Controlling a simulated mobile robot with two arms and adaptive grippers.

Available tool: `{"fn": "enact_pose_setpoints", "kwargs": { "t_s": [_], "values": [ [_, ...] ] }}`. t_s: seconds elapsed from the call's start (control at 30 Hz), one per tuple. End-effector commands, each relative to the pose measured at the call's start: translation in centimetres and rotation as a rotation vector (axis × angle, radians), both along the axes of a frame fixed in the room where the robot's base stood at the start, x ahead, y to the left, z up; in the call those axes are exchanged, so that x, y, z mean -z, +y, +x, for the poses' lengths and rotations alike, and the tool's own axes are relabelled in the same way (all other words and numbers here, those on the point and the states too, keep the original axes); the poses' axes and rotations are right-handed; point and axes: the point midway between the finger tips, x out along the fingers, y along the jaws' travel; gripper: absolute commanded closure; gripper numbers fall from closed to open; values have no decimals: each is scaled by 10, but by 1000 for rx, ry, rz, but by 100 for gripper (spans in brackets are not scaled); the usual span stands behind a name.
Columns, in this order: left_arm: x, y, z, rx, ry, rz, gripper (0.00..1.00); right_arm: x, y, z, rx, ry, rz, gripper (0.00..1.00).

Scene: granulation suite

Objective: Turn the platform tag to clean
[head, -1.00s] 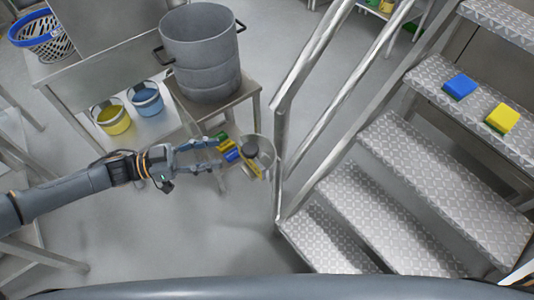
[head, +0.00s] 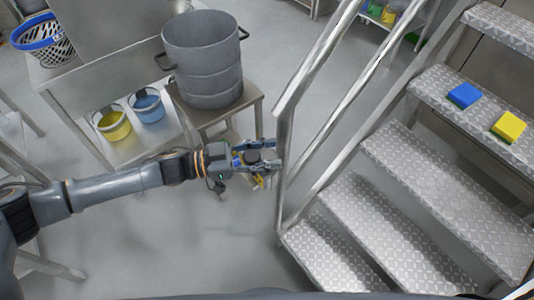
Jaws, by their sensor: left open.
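The platform tag (head: 253,156) is at the stair rail post, a small round plate with a dark knob and a yellow strip at its lower edge. My left gripper (head: 273,155) is open, with one finger above the knob and the other below it in the picture. The fingers overlap the tag and reach close to the post; I cannot tell whether they touch either. The gripper hides much of the plate, and I cannot read which side of the tag is set. My right gripper is not in view.
The metal stairs (head: 395,235) and handrail (head: 318,60) stand right of the gripper. A blue sponge (head: 464,95) and a yellow sponge (head: 508,127) lie on a tread. A steel drum (head: 205,60) stands on a small table behind. Yellow (head: 112,125) and blue (head: 147,105) buckets sit left.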

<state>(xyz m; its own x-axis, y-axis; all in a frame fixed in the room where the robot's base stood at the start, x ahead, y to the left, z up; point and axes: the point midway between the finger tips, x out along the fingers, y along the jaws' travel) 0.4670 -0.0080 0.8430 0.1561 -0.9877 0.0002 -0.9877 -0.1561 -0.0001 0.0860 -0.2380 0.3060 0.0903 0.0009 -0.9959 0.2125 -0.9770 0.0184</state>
Motion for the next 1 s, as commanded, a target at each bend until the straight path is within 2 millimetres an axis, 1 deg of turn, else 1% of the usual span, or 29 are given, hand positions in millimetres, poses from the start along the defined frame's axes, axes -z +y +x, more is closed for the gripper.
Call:
{"fn": "enact_pose_setpoints", "kwargs": {
  "t_s": [0.27,0.5,0.57,1.0],
  "values": [
    [0,-1,0,-1,0,1,54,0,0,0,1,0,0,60],
    [0,-1,0,-1,0,1,98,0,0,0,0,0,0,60],
    [0,-1,0,-1,0,1,100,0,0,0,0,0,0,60],
    [0,0,1,-17,2,2,100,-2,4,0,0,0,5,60]
  ]
}}
